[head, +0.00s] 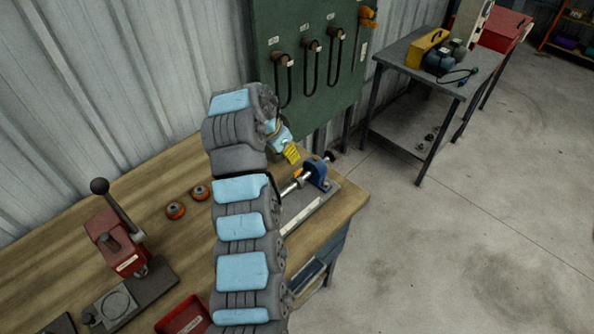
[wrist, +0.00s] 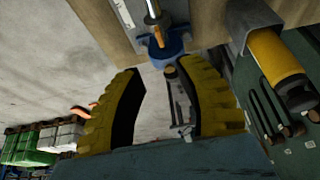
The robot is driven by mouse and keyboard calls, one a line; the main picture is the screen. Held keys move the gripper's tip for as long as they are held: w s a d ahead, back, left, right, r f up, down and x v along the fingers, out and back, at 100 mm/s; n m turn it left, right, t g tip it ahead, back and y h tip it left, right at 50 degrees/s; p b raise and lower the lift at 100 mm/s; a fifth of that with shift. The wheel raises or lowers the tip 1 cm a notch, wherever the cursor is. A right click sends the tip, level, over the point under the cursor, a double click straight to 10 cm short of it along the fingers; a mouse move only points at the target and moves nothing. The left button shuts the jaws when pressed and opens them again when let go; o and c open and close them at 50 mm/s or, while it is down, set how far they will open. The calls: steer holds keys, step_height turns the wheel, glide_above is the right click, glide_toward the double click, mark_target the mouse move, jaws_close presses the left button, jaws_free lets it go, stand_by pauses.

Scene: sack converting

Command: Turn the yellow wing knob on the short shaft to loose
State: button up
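My gripper (head: 292,154) is above the bench near its right end; in the wrist view its two yellow ribbed fingers (wrist: 158,68) stand apart with nothing between the pads. A blue shaft support (head: 317,173) sits beyond them and also shows in the wrist view (wrist: 166,49). A silver shaft (head: 291,187) runs into it. A small orange-yellow piece (wrist: 158,36) on the support looks like the wing knob; its wing shape and angle cannot be made out. A dark round end (wrist: 170,72) on the support's near side shows between the fingertips, apart from them.
A red lever press (head: 115,248) and two orange-dark round pieces (head: 175,210) lie left on the wooden bench (head: 60,250). A green panel (head: 275,30) with hanging black loops rises behind. A grey side table (head: 398,52) stands back right; open floor lies between.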

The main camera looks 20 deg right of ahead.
mark_target(297, 171)
steer(key=x, duration=1.2)
jaws_close()
